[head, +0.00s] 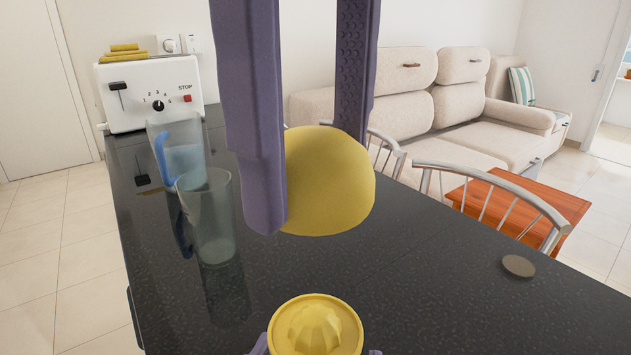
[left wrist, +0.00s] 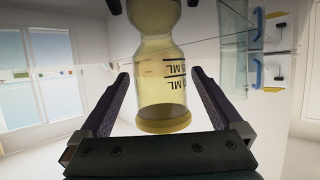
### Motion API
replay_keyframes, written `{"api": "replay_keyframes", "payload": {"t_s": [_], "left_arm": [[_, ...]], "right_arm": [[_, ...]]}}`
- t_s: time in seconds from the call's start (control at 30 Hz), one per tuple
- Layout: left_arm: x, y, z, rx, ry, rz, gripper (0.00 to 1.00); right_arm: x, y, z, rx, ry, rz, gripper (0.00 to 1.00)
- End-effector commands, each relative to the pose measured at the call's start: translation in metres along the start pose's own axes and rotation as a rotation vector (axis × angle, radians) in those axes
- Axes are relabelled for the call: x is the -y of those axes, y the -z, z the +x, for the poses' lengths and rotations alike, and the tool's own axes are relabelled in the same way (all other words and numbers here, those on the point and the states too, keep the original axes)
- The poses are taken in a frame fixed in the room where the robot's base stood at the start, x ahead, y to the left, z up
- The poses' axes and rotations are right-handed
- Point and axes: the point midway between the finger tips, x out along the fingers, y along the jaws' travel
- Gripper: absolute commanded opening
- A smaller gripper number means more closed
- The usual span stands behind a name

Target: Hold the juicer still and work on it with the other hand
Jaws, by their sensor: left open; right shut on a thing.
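The juicer (head: 316,328) stands at the bottom centre of the head view, its yellow ridged cone facing up. In the left wrist view the juicer's clear body (left wrist: 165,70) with ML marks and a yellow end lies between my left fingers. My left gripper (left wrist: 160,77) is open around it, with gaps visible on both sides; only bits of its purple fingers show beside the juicer in the head view. My right gripper (head: 309,178) is shut on a yellow dome-shaped piece (head: 330,185), like a half fruit, held above and beyond the juicer. The piece's underside is hidden.
The dark speckled counter (head: 420,290) is clear right of the juicer, except for a flat round disc (head: 518,266). Metal-backed chairs (head: 490,180) line the far edge.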

Motion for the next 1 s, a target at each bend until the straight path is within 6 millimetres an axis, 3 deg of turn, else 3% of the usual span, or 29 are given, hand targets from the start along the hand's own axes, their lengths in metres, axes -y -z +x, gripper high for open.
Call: {"api": "replay_keyframes", "payload": {"t_s": [0.37,1.0], "left_arm": [[0.0002,0.0001,0.0061,0.001,0.0,-0.001,1.0],[0.0001,0.0001,0.0057,0.0,0.0,0.0,0.28]], "right_arm": [[-0.0001,-0.0001,-0.0001,0.0,0.0,0.0,0.42],[0.0,0.0,-0.0001,0.0,0.0,0.0,0.42]]}}
